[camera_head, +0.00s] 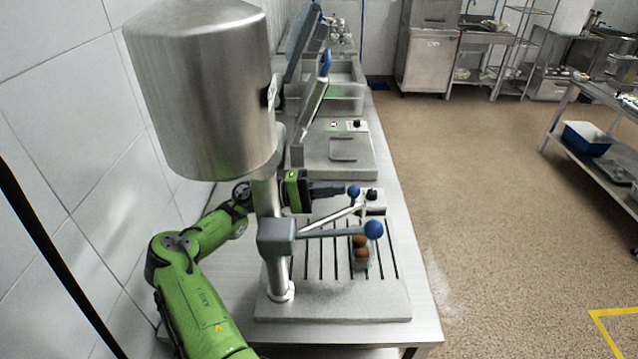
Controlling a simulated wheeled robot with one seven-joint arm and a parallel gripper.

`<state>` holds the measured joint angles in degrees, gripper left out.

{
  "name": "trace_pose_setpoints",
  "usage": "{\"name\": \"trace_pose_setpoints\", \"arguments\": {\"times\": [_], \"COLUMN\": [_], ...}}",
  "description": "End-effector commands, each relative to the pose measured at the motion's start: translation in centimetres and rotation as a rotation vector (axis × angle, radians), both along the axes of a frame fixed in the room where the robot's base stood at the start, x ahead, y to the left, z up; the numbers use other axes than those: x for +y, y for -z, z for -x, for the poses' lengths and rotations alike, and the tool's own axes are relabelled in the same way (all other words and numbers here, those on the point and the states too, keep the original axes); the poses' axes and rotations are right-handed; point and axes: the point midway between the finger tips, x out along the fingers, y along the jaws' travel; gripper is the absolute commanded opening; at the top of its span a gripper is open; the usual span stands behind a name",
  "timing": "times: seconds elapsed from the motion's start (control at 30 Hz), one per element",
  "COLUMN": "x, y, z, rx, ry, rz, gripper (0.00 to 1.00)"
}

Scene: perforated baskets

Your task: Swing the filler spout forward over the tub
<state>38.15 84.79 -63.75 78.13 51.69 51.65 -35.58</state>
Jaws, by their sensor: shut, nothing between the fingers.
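The filler is a large steel cylinder (200,85) on a post above a slotted base plate (340,300). A grey collar (276,237) on the post carries an arm with a blue ball knob (373,229), reaching right over the plate. A thinner pale bar (330,217) slants up and right behind it; I cannot tell which part is the spout. A small clear tub with brown round contents (361,253) sits on the plate, partly hidden by the arm.
The steel table (425,322) continues back with a flat appliance (338,157) with a raised lid and a steel basin (345,92). A tiled wall (65,100) stands close on the left. Open floor (480,200) lies to the right, with a shelf rack (590,150) beyond.

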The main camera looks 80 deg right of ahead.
Motion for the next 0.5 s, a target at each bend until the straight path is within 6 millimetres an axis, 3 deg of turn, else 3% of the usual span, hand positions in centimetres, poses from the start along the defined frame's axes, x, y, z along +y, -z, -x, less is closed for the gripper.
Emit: {"name": "trace_pose_setpoints", "arguments": {"times": [0.5], "x": [1.4], "y": [0.0], "z": [1.6], "rx": [0.001], "ry": [0.115], "rz": [0.001], "gripper": [0.0]}}
